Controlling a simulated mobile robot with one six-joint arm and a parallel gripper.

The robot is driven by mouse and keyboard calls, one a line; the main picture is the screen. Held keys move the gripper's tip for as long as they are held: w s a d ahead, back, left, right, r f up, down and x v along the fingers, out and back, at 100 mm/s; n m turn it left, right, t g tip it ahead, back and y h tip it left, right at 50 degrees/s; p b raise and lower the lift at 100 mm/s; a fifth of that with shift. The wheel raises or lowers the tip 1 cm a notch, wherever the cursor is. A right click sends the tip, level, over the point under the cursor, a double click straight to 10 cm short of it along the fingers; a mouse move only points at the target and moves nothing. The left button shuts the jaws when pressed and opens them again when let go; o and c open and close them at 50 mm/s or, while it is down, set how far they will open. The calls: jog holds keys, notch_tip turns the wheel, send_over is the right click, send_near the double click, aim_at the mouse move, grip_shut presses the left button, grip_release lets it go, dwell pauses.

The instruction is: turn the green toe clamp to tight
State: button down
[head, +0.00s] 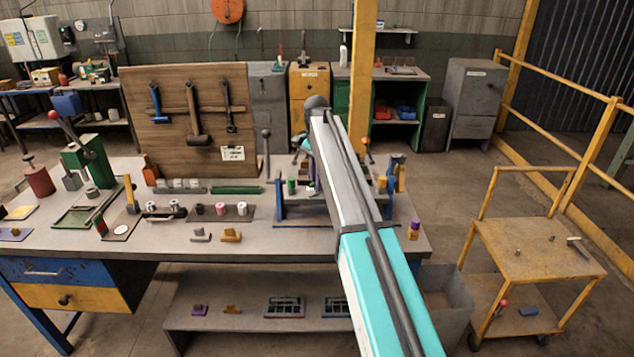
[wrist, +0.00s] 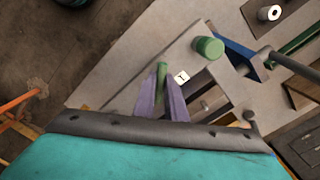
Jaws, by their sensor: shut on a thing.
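My gripper (wrist: 161,98) shows in the wrist view, its two purple-grey fingers closed on the green toe clamp's handle (wrist: 162,74). The green bar sticks out beyond the fingertips. A small white tag (wrist: 182,77) with a dark letter, seemingly a T, lies just right of the bar. The rest of the clamp is hidden behind the fingers. In the head view my arm covers most of the gripper and the clamp, above the blue-framed fixture (head: 281,201) on the bench.
A short green cylinder (wrist: 208,47) stands close to the gripper on the plate. A blue bar (wrist: 236,50) and a grey rod (wrist: 296,66) lie to its right. The bench (head: 270,240) carries many small parts, with a tool board (head: 180,105) behind. A yellow cart (head: 540,250) stands at right.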

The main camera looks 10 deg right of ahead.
jog(key=n, duration=1.2)
jog(key=shift+b, duration=0.35)
jog(key=shift+n, duration=0.3)
jog(key=c, duration=1.8)
grip_release()
jog(key=shift+r, duration=0.15)
jog(key=shift+r+p, duration=2.05)
jog(key=shift+r, duration=1.6)
